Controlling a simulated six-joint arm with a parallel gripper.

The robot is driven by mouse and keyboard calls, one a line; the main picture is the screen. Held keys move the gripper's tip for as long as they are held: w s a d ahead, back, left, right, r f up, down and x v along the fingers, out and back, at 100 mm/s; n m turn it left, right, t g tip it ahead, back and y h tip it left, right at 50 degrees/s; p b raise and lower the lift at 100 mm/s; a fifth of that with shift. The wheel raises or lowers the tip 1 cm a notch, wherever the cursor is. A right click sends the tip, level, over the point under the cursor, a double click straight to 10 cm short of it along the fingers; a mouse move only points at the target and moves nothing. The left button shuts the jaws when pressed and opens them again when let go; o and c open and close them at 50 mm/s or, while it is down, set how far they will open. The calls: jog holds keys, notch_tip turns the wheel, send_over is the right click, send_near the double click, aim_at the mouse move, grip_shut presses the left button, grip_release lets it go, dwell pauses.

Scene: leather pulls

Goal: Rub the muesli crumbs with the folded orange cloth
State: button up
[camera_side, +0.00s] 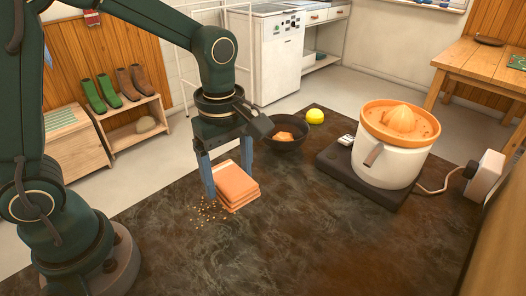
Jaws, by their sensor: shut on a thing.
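The folded orange cloth (236,186) is a stacked, layered square on the dark worktop. My gripper (229,176) points down over it, with one blue-grey finger at its left side and the other behind its right side. The jaws are shut on the cloth. The muesli crumbs (206,214) are small tan bits scattered on the worktop just left of and in front of the cloth. Some crumbs lie close to the cloth's left edge. I cannot tell whether the cloth touches the worktop or is slightly above it.
A dark bowl (287,145) with orange contents stands behind the cloth, near a yellow lemon-like thing (315,116). A white and orange citrus juicer (390,150) on a dark base (340,169) stands to the right. The front of the worktop (330,245) is clear.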

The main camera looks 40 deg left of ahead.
aim_at(196, 202)
notch_tip(196, 202, down, 7)
jog(key=shift+f, duration=0.15)
jog(key=shift+a+f, duration=0.15)
jog(key=shift+a, duration=0.1)
jog(key=shift+a+f, duration=0.15)
jog(key=shift+a, duration=0.65)
jog(key=shift+c, duration=0.6)
jog(key=shift+a, duration=3)
jog(key=shift+s, duration=0.75)
jog(key=shift+s+d, duration=0.1)
jog(key=shift+d, duration=4)
jog(key=shift+s, duration=0.75)
jog(key=shift+s+a, duration=0.1)
jog(key=shift+a, duration=4.05)
jog(key=shift+d+r, duration=0.1)
jog(key=shift+r, duration=4)
